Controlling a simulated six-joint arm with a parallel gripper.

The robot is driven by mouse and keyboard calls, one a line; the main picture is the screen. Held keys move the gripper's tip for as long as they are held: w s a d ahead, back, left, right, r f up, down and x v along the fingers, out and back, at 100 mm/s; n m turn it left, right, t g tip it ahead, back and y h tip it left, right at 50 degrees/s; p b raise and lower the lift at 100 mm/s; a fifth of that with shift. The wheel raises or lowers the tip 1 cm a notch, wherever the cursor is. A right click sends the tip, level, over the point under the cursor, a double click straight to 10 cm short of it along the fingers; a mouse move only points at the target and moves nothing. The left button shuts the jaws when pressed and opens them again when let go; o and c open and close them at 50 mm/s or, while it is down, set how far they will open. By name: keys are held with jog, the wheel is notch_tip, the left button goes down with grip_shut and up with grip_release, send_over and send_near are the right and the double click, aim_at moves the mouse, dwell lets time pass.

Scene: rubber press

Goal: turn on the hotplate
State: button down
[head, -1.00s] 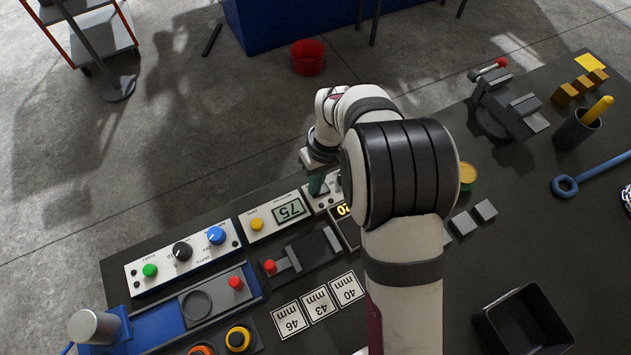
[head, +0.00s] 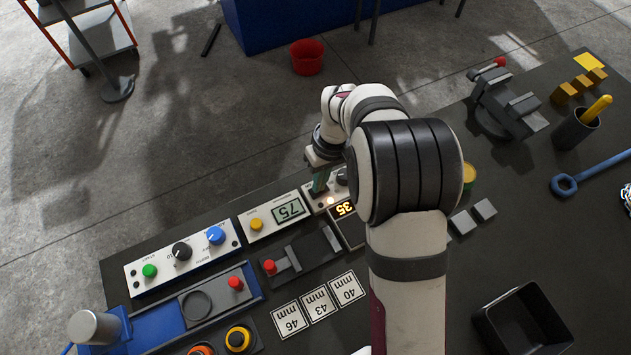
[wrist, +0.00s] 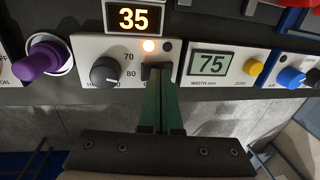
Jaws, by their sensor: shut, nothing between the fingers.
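The hotplate's white control panel (wrist: 98,48) has a dark knob (wrist: 105,72) beside the marks 70 and 80. A black rocker switch (wrist: 160,68) sits right of the knob. Above it an orange lamp (wrist: 148,45) is lit, with a dark lamp to its right. The display (wrist: 133,18) above the panel reads 35; it also shows in the head view (head: 345,208), partly behind my arm. My gripper (wrist: 157,80) is shut and empty, its green fingertips at the switch and covering part of it; contact is unclear. In the head view my gripper (head: 317,192) is over the panel.
A width panel (wrist: 210,64) reading 75, with a yellow button (wrist: 253,67), stands close right of my fingers in the wrist view. A purple knob (wrist: 42,60) is at the left. In the head view, gauge blocks (head: 484,210) and a black bin (head: 522,325) lie right of my arm.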

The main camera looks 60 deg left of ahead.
aim_at(312, 194)
jog(key=shift+r, duration=0.15)
notch_tip(312, 194, up, 14)
jog(key=s, duration=0.2)
dwell(0.4)
